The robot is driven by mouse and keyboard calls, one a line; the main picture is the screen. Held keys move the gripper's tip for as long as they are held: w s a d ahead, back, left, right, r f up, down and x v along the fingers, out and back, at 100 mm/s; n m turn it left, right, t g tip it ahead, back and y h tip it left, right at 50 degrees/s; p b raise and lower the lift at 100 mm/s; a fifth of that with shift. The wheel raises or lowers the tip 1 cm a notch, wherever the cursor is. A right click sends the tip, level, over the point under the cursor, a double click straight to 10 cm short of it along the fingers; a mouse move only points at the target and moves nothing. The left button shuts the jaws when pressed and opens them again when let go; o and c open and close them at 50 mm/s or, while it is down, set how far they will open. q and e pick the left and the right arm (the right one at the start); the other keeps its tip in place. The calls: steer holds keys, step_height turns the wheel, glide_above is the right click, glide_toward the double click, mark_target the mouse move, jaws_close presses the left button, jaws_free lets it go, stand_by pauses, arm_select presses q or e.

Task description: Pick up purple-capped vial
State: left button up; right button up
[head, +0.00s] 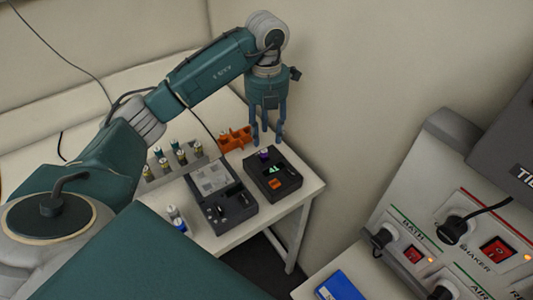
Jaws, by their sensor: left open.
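The purple-capped vial (263,155) stands at the back of a black device (285,186) on the white table. Only its cap and upper part show clearly. My left gripper (267,138) points down just behind and above it, with its fingers apart and nothing between them. The fingertips look close to the purple cap, but I cannot tell whether they touch it. My right gripper is not in view.
An orange rack (235,138) sits left of my gripper. A grey rack (160,178) holds several vials. A grey-and-black instrument (222,220) stands beside the black device. A panel (440,235) with plugs and switches fills the right.

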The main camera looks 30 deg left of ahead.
mark_target(264, 150)
arm_select(q)
steer(key=shift+s+f, duration=0.1)
steer(key=shift+f, duration=0.8)
steer(key=f+p, duration=0.2)
steer(key=f, duration=0.1)
steer(key=f+p, duration=0.1)
steer(key=f, duration=0.1)
steer(key=shift+s+a, duration=0.15)
steer(key=shift+a, duration=0.25)
steer(key=shift+f, duration=0.35)
steer(key=shift+c, duration=0.7)
steer(key=c, duration=0.8)
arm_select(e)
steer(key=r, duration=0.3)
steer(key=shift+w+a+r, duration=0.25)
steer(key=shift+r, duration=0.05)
